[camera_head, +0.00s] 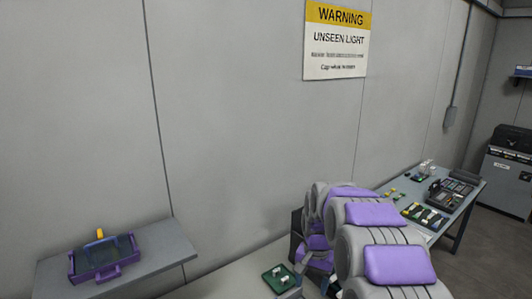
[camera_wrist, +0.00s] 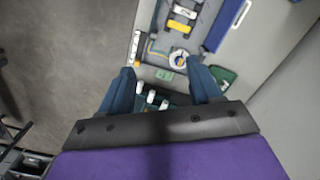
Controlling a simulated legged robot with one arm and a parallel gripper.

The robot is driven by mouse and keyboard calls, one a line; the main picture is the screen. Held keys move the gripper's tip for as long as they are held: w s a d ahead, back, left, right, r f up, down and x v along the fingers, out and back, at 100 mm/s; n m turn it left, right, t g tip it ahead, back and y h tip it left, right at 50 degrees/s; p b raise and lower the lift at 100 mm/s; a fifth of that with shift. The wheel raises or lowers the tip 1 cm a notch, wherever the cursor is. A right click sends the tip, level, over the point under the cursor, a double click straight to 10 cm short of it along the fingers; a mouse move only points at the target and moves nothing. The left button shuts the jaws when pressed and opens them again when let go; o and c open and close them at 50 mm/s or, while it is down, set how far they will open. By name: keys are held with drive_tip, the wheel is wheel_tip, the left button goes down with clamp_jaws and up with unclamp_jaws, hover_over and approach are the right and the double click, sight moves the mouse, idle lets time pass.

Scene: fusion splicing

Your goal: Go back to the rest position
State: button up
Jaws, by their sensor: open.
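My gripper (camera_wrist: 166,76) shows in the wrist view as two teal fingers set wide apart, with nothing held between them. Below it, in the gap, are several small white pieces (camera_wrist: 150,97) on a dark green thing; they look apart from the fingers. In the head view my purple and grey arm stands folded at the lower centre right. My gripper cannot be made out there.
A green tray (camera_head: 281,279) with white pieces lies beside my arm. A purple-framed case (camera_head: 104,260) sits on the left shelf (camera_head: 168,243). A cluttered table (camera_head: 462,212) stands at right, near a grey cabinet (camera_head: 505,180). A grey wall rises close behind.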

drive_tip(key=s+r+n+b, duration=0.1)
drive_tip(key=s+r+n, duration=0.15)
drive_tip(key=s, duration=0.75)
drive_tip(key=s+r+n, duration=0.1)
drive_tip(key=s+r, duration=0.2)
drive_tip(key=s, duration=0.7)
drive_tip(key=s+d+f+n+g+b, duration=0.1)
drive_tip(key=s+f, duration=0.1)
drive_tip(key=s, duration=1.7)
drive_tip(key=shift+s+d+f+n, duration=0.15)
drive_tip(key=shift+f+n, duration=0.15)
drive_tip(key=shift+n, duration=0.05)
